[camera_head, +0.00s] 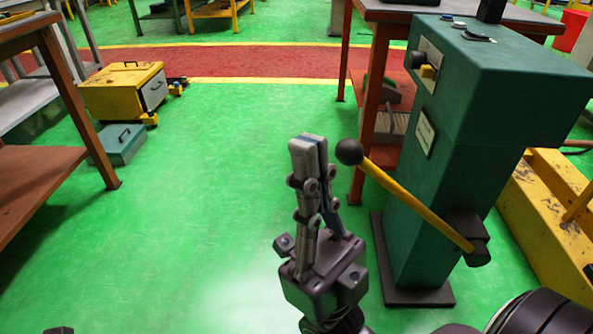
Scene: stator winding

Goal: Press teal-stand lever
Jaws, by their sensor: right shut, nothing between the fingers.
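The teal stand (450,170) stands upright at the right on a dark base plate. Its lever (418,205) is a yellow rod that slopes up to the left from a dark pivot on the stand's side. The lever ends in a black ball knob (349,152). My right gripper (308,142) points up, its fingers shut together and empty. In the picture its fingertips are just left of the knob, at about the same height. A narrow gap of green floor shows between them, and I cannot tell their difference in depth.
A brown-legged table (368,90) stands behind the stand. A yellow frame (545,215) lies right of the stand. A workbench (40,180) is at the left edge, with a yellow box (115,92) and a teal toolbox (120,143) beyond it. The green floor at centre is clear.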

